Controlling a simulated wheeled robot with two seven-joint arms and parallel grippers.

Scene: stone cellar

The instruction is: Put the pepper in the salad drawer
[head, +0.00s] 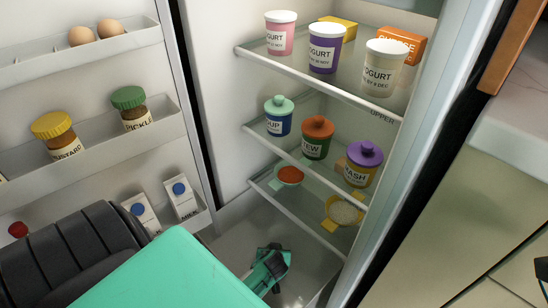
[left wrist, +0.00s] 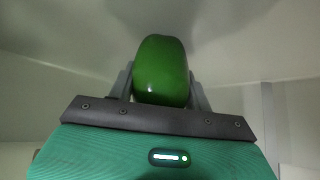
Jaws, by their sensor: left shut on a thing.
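The green pepper (left wrist: 162,72) is between the two fingers of my left gripper in the left wrist view, and the gripper is shut on it. In the head view my left gripper (head: 272,262) reaches down into the pale salad drawer (head: 232,240) at the bottom of the fridge, below the lowest shelf. The pepper is mostly hidden there by the gripper and arm. I cannot tell whether the pepper touches the drawer floor. My right gripper is not in view.
Fridge shelves above the drawer hold yogurt pots (head: 325,47), lidded jars (head: 317,138) and small bowls (head: 345,212). The open door (head: 85,70) at left carries eggs, a mustard jar (head: 56,135), a pickle jar (head: 131,108) and cartons (head: 180,198). The fridge's right edge (head: 400,170) stands close by.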

